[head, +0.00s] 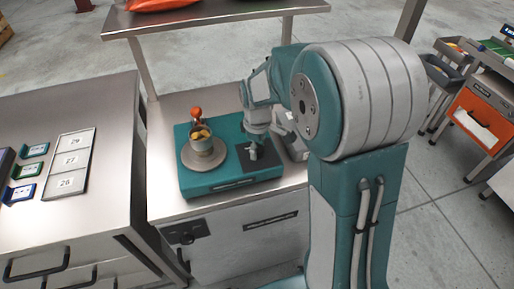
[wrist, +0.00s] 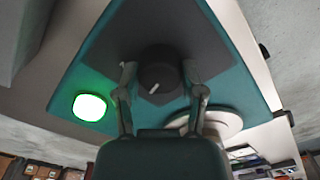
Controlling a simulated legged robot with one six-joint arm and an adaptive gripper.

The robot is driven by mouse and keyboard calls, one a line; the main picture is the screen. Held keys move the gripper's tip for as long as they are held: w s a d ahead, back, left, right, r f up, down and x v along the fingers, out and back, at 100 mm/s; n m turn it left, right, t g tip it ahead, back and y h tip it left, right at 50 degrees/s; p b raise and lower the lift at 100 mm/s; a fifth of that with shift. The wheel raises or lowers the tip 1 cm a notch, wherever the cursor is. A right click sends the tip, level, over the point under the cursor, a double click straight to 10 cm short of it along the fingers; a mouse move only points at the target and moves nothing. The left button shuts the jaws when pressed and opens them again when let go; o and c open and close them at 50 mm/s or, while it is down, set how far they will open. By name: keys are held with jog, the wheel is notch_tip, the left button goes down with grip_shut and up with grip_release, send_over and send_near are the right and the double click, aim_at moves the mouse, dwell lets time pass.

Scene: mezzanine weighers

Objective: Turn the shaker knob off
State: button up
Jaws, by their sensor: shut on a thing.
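The teal shaker (head: 208,184) sits on the steel bench. In the wrist view its dark round knob (wrist: 159,71) stands on a dark panel (wrist: 180,28), with a short white mark slanting to the lower left. My gripper (wrist: 160,78) has one finger on each side of the knob and is shut on it. A green lamp (wrist: 89,106) glows on the shaker beside the knob. In the head view my gripper (head: 257,146) points down over the dark panel and hides the knob.
A steel shelf (head: 215,14) runs above the back of the bench. A left counter (head: 110,165) holds a numbered tray (head: 70,162).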

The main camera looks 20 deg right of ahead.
jog(key=n, duration=0.3)
jog(key=shift+s+f, duration=0.1)
jog(key=shift+f, duration=0.05)
jog(key=shift+n, duration=0.5)
jog(key=o, duration=1.1)
jog(key=shift+o, duration=0.2)
notch_tip(320, 180, up, 12)
